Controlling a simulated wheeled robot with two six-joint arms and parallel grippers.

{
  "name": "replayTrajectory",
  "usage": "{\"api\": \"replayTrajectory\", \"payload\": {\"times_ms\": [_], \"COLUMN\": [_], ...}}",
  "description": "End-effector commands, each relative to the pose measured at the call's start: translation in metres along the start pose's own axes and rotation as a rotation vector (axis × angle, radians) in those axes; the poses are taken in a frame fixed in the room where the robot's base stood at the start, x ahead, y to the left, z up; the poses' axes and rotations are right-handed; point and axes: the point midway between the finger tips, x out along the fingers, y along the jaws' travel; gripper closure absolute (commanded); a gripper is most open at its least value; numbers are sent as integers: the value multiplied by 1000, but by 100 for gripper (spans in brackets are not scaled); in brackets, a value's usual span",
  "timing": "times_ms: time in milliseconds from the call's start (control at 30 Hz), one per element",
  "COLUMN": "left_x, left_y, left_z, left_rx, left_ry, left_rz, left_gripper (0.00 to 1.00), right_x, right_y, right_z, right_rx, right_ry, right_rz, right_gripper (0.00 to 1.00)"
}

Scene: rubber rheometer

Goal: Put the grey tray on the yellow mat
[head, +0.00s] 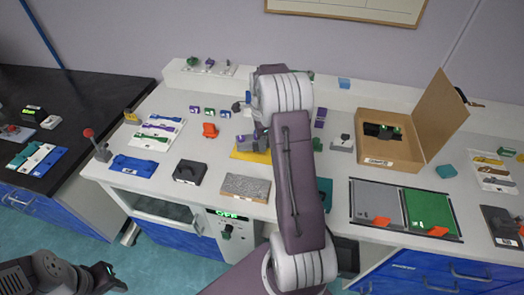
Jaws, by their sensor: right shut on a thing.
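The yellow mat (237,155) lies near the middle of the white bench, partly covered. A grey piece that looks like the grey tray (246,142) is over the mat, with yellow showing in front of it and beside it. My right gripper (262,130) is at the tray, shut on it; my own wrist and forearm hide most of the fingers. I cannot tell whether the tray touches the mat. My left gripper (110,277) is low at the bottom left, away from the bench, and its finger gap is unclear.
A speckled slab (245,187) and a black block (189,172) lie in front. An open cardboard box (388,145) stands right, behind a grey and green panel (378,203). A red-knobbed lever (97,143) stands left. An orange piece (210,130) lies left of the mat.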

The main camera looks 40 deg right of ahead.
Motion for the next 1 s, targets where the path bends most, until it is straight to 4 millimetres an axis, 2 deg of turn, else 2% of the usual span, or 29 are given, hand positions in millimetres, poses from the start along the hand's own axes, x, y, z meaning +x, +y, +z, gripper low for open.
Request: {"api": "replayTrajectory", "payload": {"times_ms": [233,633,667,700,733,1000], "left_x": [1,3,2,2,2,2], "left_y": [0,0,0,0,0,0], "left_z": [0,0,0,0,0,0], "left_rx": [0,0,0,0,0,0], "left_ry": [0,0,0,0,0,0], "left_rz": [0,0,0,0,0,0], "left_gripper": [64,64,64,64,64,64], "right_x": [36,43,43,43,43,42], "right_y": [1,0,0,0,0,0], "right_z": [0,-1,-1,-1,-1,-1], "right_rx": [0,-1,-1,-1,-1,-1], "right_ry": [0,0,0,0,0,0], "right_rz": [2,-1,0,0,0,0], "right_gripper": [100,100,84,73,68,68]}}
